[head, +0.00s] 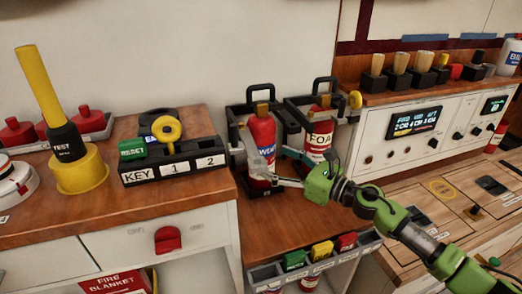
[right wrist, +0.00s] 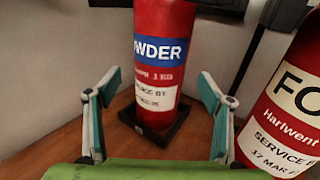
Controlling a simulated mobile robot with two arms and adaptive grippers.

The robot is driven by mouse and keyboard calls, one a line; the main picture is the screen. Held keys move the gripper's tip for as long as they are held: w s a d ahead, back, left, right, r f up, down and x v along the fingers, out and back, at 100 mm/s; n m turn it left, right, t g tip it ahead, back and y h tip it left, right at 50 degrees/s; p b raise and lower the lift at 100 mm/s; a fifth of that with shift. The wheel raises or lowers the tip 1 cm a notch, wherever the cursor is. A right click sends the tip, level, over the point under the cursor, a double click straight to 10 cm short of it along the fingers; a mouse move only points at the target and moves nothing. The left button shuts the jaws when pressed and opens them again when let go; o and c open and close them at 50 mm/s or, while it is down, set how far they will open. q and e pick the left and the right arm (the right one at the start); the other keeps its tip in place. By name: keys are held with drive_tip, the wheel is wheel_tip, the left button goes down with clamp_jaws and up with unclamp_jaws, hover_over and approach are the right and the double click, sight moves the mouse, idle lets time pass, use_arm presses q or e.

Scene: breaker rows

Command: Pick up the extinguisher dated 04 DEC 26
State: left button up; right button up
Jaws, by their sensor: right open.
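A red extinguisher with a blue label (head: 261,135) stands upright in a black bracket on the wooden counter. In the right wrist view the powder extinguisher (right wrist: 162,60) shows "WDER", "1 KG" and a small service date that seems to read DEC, its other digits too blurred to be sure. A foam extinguisher (head: 319,138) stands to its right; in the right wrist view its label (right wrist: 285,115) reads "SERVICE" and "17 MAR". My right gripper (right wrist: 160,85) is open and empty, its fingers spread in front of the powder extinguisher, one to each side. My left gripper is out of view.
A key holder (head: 175,163) and a yellow test post (head: 80,165) stand on the left counter. A white control panel (head: 430,125) is at the right. The foam extinguisher is close beside the right finger.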

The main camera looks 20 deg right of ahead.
sight(262, 151)
drive_tip(key=shift+w+a+r, duration=0.2)
drive_tip(key=shift+w+a, duration=0.1)
drive_tip(key=shift+w, duration=0.2)
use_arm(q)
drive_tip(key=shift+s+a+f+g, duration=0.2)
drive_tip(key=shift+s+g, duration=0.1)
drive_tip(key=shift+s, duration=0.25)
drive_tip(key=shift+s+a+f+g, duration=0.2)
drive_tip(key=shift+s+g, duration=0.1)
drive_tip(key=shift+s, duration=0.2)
use_arm(e)
drive_tip(key=shift+x, duration=2.1)
clamp_jaws()
drive_tip(key=shift+w+d+r, duration=0.1)
drive_tip(key=shift+r, duration=0.3)
